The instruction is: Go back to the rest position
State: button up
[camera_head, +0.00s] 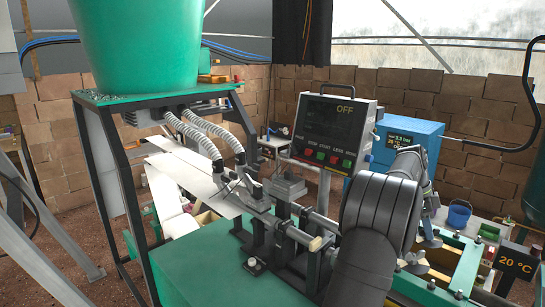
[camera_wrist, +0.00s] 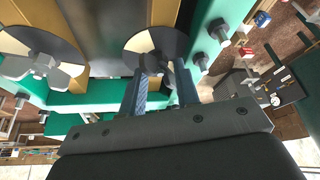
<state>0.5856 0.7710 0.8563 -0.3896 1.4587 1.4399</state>
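My gripper (camera_wrist: 160,82) shows in the wrist view with its two fingers spread apart. A round disc (camera_wrist: 172,38) with a metal bladed hub lies just beyond the fingertips, and the hub partly shows between them. I cannot tell whether a finger touches it. No paper plug is clearly visible between the fingers. In the head view the fingers are not clearly visible; a large dark ribbed shape (camera_head: 380,205) covers the area right of centre.
A second disc with a bladed hub (camera_wrist: 40,68) sits left in the wrist view. In the head view, a control panel (camera_head: 335,130) reads OFF, a green hopper (camera_head: 135,45) stands left, and a blue box (camera_head: 408,138) stands behind. Green machine frames with bolts (camera_head: 455,275) crowd the right front.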

jog(key=shift+w+m, duration=0.1)
jog(key=shift+m, duration=0.4)
jog(key=v, duration=1.2)
jog(key=shift+w+g, duration=0.3)
